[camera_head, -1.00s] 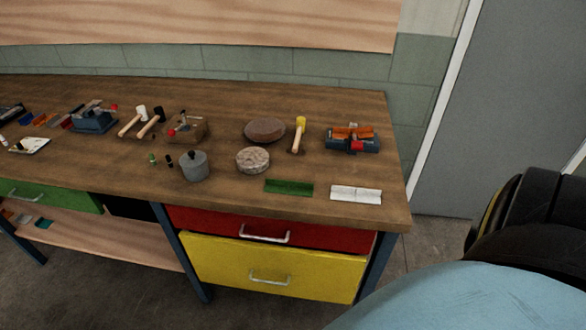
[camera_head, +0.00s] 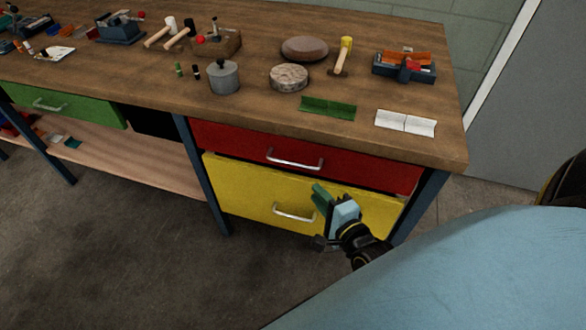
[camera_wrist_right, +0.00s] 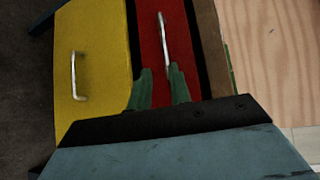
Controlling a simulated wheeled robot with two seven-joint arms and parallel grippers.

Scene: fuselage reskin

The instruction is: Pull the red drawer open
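The red drawer (camera_head: 375,172) sits under the right part of the wooden workbench top and looks closed. Its silver bar handle (camera_head: 295,162) is uncovered. In the right wrist view the red front (camera_wrist_right: 149,50) runs upright with its handle (camera_wrist_right: 163,35) just beyond my fingertips. My right gripper (camera_head: 319,192) has green fingers and is in front of the yellow drawer, a little below and right of the red handle. In the right wrist view the right gripper (camera_wrist_right: 160,70) is open, its two fingers apart with nothing between them. My left gripper is not in view.
The yellow drawer (camera_head: 245,187) with its own handle (camera_head: 294,213) lies directly below. A green drawer (camera_head: 70,105) is farther left. Tools, a grey pot (camera_head: 224,80) and a white angled piece (camera_head: 405,123) stand on the workbench top (camera_head: 250,115). Floor in front is clear.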

